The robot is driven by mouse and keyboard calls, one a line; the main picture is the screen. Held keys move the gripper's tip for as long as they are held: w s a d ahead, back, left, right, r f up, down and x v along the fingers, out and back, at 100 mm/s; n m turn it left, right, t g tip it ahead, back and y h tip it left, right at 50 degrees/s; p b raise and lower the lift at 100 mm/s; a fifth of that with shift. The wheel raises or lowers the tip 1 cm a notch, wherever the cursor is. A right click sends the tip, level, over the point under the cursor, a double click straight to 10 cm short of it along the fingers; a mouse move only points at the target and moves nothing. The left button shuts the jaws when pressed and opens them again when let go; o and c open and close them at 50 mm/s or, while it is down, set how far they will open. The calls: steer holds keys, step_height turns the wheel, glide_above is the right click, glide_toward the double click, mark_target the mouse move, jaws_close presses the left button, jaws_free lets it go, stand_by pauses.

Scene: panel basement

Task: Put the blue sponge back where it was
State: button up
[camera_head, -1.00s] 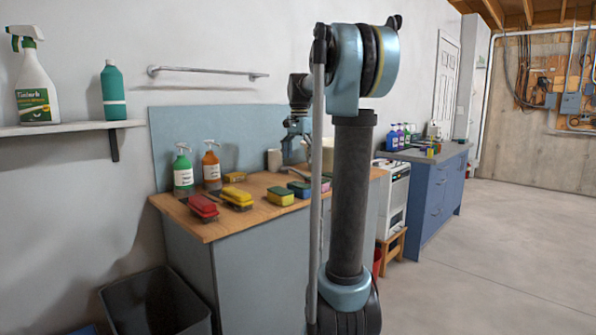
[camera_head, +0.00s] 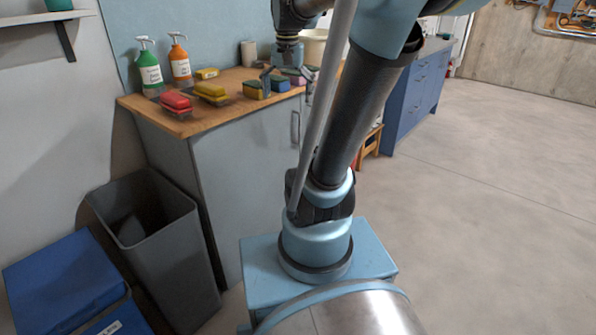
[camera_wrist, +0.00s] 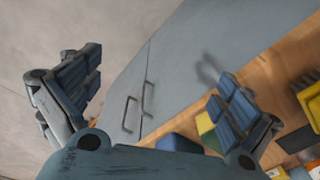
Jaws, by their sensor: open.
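Small sponges sit in a row near the front of the wooden counter (camera_head: 200,121). One with a blue top (camera_head: 280,85) lies by my gripper (camera_head: 287,80), and a yellow one with a dark bluish top (camera_head: 256,90) lies just left of it. I cannot tell surely which is the blue sponge. My gripper is open and empty, tilted over the counter's front edge. In the wrist view its two fingers (camera_wrist: 158,100) stand wide apart. A blue block (camera_wrist: 178,143) and a yellow-green one (camera_wrist: 207,130) show near its right finger, partly hidden.
A red brush-like item (camera_head: 176,103) and a yellow one (camera_head: 211,92) lie left on the counter. Green (camera_head: 150,68) and orange (camera_head: 180,63) pump bottles stand behind. A grey bin (camera_head: 150,225) stands on the floor left.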

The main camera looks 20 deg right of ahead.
steer(key=s+f+n+t, duration=0.1)
steer(key=s+f+n, duration=0.4)
steer(key=s+f, duration=1)
step_height(320, 180, down, 3)
steer(key=shift+s+a+f, duration=0.1)
steer(key=shift+s+a, duration=0.05)
steer(key=shift+s, duration=0.05)
stand_by(0.4)
